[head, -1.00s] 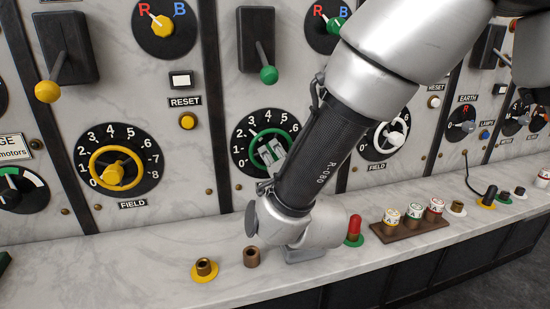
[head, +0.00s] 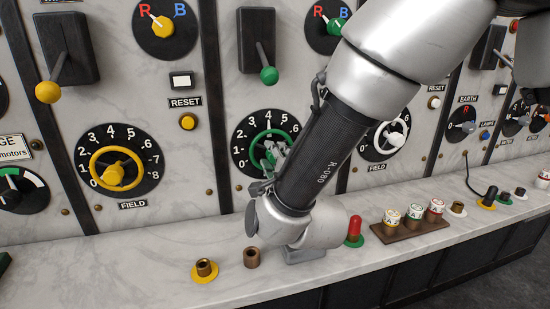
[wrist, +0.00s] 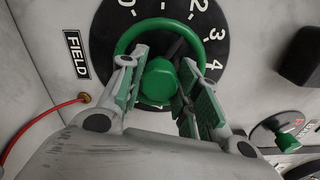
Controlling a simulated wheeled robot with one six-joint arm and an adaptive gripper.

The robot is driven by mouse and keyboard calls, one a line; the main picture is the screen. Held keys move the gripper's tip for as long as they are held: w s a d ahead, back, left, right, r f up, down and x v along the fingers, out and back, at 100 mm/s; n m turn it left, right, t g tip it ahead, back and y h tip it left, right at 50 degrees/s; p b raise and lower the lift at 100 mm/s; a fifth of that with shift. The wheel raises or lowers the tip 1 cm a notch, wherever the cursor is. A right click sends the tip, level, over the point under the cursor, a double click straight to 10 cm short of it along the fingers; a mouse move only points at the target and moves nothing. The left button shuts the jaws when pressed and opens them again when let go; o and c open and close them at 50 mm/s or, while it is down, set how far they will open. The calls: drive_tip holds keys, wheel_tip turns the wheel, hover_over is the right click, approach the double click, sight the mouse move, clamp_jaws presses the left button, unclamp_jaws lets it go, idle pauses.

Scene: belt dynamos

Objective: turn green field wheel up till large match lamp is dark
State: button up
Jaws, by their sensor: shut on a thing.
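The green field wheel (head: 268,131) sits on a black numbered dial in the middle of the marble panel, partly hidden by my arm. In the wrist view its green hub (wrist: 158,82) stands between my two fingers, with the green rim around it. My gripper (head: 272,156) is at the wheel, shut on its hub; the fingers also show in the wrist view (wrist: 160,98). Part of the dial numbers is hidden behind the fingers. I cannot make out the wheel's exact setting. No large match lamp can be made out in these frames.
A yellow field wheel (head: 113,174) is on the left, a white one (head: 390,135) on the right. A lever with a green knob (head: 268,75) hangs above the green wheel. On the ledge stand brass sockets (head: 204,269) and a red plug (head: 354,229). A red cable (wrist: 40,117) runs beside the dial.

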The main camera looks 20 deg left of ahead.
idle(0.3)
drive_tip(key=o, duration=1)
drive_tip(key=v, duration=1.2)
idle(0.9)
